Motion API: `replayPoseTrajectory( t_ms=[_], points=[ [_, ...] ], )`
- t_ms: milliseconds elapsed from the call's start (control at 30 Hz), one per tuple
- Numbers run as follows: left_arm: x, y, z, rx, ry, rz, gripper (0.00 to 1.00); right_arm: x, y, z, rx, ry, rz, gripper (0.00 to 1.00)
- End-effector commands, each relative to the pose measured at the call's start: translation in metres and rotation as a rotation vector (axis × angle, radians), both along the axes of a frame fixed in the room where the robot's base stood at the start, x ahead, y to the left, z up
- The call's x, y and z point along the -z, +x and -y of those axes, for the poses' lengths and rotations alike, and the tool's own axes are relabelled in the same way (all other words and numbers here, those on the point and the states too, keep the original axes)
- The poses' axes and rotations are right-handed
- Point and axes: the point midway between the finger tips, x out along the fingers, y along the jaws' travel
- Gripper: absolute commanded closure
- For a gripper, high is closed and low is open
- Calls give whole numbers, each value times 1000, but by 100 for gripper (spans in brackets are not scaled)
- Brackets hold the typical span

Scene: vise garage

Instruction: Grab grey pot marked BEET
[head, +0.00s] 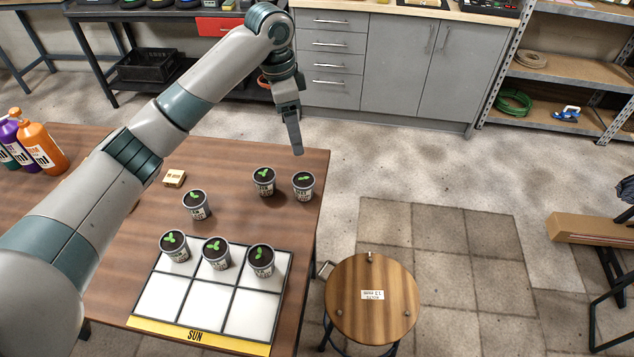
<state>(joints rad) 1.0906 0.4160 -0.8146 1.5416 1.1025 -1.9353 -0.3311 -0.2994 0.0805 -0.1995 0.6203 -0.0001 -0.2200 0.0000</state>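Several grey pots with dark soil and green seedlings are on the wooden table. Three stand off the tray: one at the far right corner (303,191), one just left of it (264,187) and one further left and nearer (197,209). Three more stand in the back row of the tray: left (175,251), middle (216,257) and right (262,266). The pot labels are too small to read, so I cannot tell which is marked BEET. My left gripper (296,146) points down above the far right corner pot, apart from it. Its fingers overlap, hiding any gap. My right gripper is out of view.
The white tray (158,298) marked SUN has an empty front row. A small wooden block (174,178) and several bottles (42,148) are at the left. A round stool (372,320) stands beside the table's right edge. Drawers (332,62) stand behind.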

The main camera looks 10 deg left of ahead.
Motion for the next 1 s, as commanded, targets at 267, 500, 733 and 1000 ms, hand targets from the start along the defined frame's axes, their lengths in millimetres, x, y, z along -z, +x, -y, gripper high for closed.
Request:
replayPoseTrajectory(
  t_ms=[267, 500, 733, 1000],
  points=[
    [0, 0, 0, -1, 0, 0, 30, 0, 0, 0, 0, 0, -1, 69],
    [16, 0, 2, -2, 0, -2, 30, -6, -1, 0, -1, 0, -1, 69],
    [53, 1, 6, -3, 2, -3, 30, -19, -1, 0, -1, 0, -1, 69],
    [100, 3, 12, -2, 1, -2, 30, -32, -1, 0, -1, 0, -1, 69]
  ],
)
